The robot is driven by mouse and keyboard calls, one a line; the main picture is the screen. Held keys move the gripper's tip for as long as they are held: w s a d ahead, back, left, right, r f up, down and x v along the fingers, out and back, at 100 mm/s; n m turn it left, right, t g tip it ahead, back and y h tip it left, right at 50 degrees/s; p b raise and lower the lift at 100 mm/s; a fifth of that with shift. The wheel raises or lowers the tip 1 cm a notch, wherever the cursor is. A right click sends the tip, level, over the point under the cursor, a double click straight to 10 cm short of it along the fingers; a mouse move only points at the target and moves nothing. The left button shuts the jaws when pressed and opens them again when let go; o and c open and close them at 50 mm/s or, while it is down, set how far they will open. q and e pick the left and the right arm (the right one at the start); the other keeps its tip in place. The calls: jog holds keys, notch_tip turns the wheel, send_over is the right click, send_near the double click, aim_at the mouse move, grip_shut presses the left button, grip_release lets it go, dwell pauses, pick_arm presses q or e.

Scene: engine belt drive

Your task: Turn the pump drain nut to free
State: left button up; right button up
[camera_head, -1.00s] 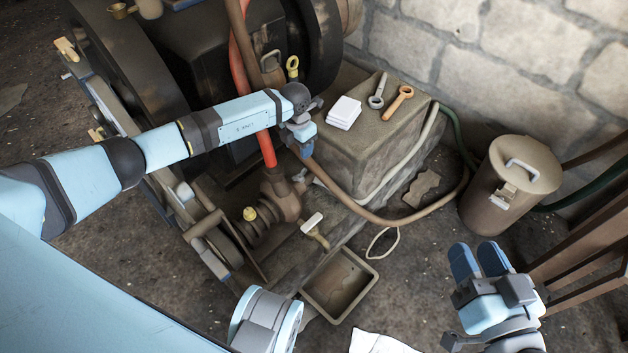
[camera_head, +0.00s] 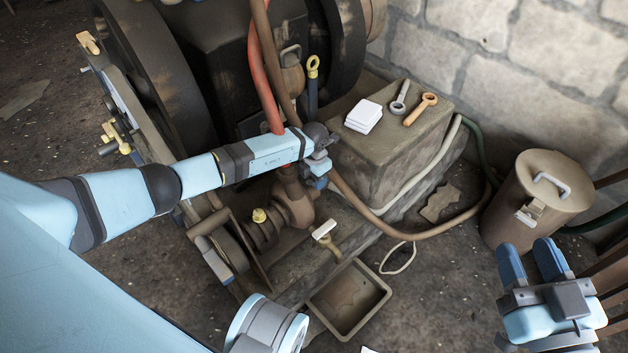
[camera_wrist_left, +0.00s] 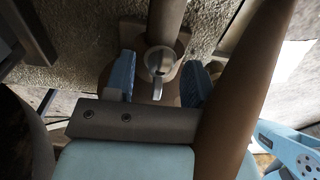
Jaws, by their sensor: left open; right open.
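The brown pump body (camera_head: 292,207) sits low on the engine's side under the red hose. My left gripper (camera_head: 321,182) is just above and beside it. In the left wrist view, the open blue fingers of my left gripper (camera_wrist_left: 158,88) stand either side of a round grey fitting with a small tab (camera_wrist_left: 159,65), which looks like the drain nut. I cannot tell whether the fingers touch it. In the head view the fitting is hidden by the gripper and arm. My right gripper (camera_head: 533,262) is open and empty at the lower right.
A pale-handled tap (camera_head: 325,230) and an open tray (camera_head: 349,300) lie below the pump. A brown hose (camera_head: 395,226) curves past my left gripper. A lidded can (camera_head: 535,195) stands at right.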

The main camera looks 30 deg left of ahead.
jog(key=shift+r, duration=0.3)
pick_arm(q)
jog(key=c, duration=0.9)
